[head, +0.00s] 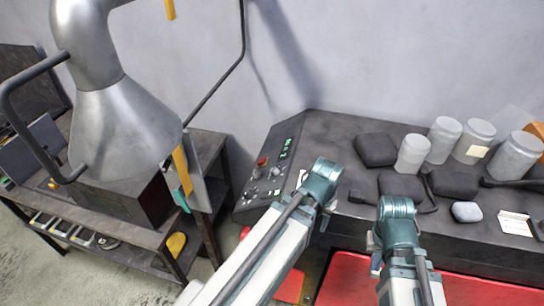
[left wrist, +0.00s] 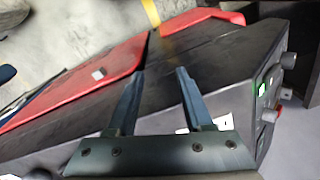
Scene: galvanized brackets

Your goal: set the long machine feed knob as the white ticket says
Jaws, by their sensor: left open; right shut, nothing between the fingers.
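The control panel (head: 246,203) is on the sloped left end of the dark bench, with a green display (head: 287,147), a red button (head: 262,161) and several small grey knobs (head: 275,171). I cannot tell which knob is the feed knob. The panel also shows edge-on at the right of the left wrist view (left wrist: 267,140). My left gripper (head: 322,178) is just right of the panel, open and empty in the left wrist view (left wrist: 161,73). My right gripper (head: 396,212) is shut and empty over the bench front. A white card (head: 515,223) lies at bench right, its writing unreadable.
Several pale jars (head: 445,138) and dark cases (head: 376,150) crowd the bench's right, with a small grey rounded item (head: 467,212). A large metal hood (head: 122,125) stands left above a shelf bench. Red surfaces (head: 345,285) are below the bench front.

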